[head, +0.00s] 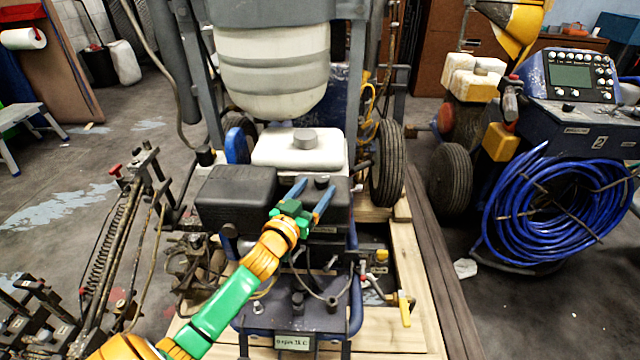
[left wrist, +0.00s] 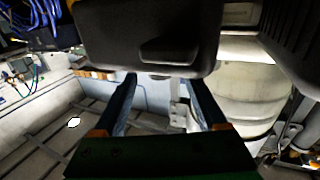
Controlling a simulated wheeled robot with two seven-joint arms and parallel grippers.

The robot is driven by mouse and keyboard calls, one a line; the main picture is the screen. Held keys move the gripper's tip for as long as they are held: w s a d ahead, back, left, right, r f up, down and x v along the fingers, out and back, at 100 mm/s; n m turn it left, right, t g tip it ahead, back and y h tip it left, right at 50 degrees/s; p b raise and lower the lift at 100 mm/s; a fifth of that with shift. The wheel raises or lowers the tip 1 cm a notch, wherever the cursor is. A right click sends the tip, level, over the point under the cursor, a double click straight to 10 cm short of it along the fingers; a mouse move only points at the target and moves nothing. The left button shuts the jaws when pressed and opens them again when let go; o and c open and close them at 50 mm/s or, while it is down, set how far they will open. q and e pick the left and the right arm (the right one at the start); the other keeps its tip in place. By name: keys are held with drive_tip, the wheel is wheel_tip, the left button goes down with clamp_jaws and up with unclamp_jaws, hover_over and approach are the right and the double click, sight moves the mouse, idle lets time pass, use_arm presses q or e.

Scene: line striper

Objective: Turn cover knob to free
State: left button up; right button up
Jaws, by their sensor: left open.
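The black engine cover (head: 238,190) sits on the striper in the middle of the head view, with a second dark box part beside it on the right. A small dark round knob (head: 321,182) stands on that right part. My left gripper (head: 319,185) is open, its two blue fingers pointing up the picture on either side of the knob. I cannot tell whether they touch it. In the left wrist view, a dark cover part (left wrist: 140,30) fills the top beyond the open fingers (left wrist: 160,80); the knob is not clear there. My right gripper is not in view.
A white tank (head: 297,150) with a grey cap lies behind the cover, below a large pale hopper (head: 272,70). A yellow-handled valve (head: 404,308) is at lower right. A blue hose coil (head: 556,210) hangs at right. A spring linkage (head: 110,240) stands at left.

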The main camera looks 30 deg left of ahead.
use_arm(q)
drive_tip(key=shift+w+a, duration=0.25)
drive_tip(key=shift+w, duration=1)
drive_tip(key=shift+c, duration=0.2)
clamp_jaws()
drive_tip(key=shift+a+r+m+h+p, duration=0.1)
drive_tip(key=shift+r+m+h+p, duration=0.1)
drive_tip(key=shift+m+h+p, duration=0.35)
drive_tip(key=shift+f+m+h, duration=0.1)
drive_tip(key=shift+m+h, duration=0.35)
drive_tip(key=shift+h, duration=0.4)
drive_tip(key=shift+a+f+m+h+b, duration=0.1)
drive_tip(key=shift+m+h+b, duration=0.2)
drive_tip(key=shift+m+h, duration=0.55)
drive_tip(key=shift+n+h, duration=0.25)
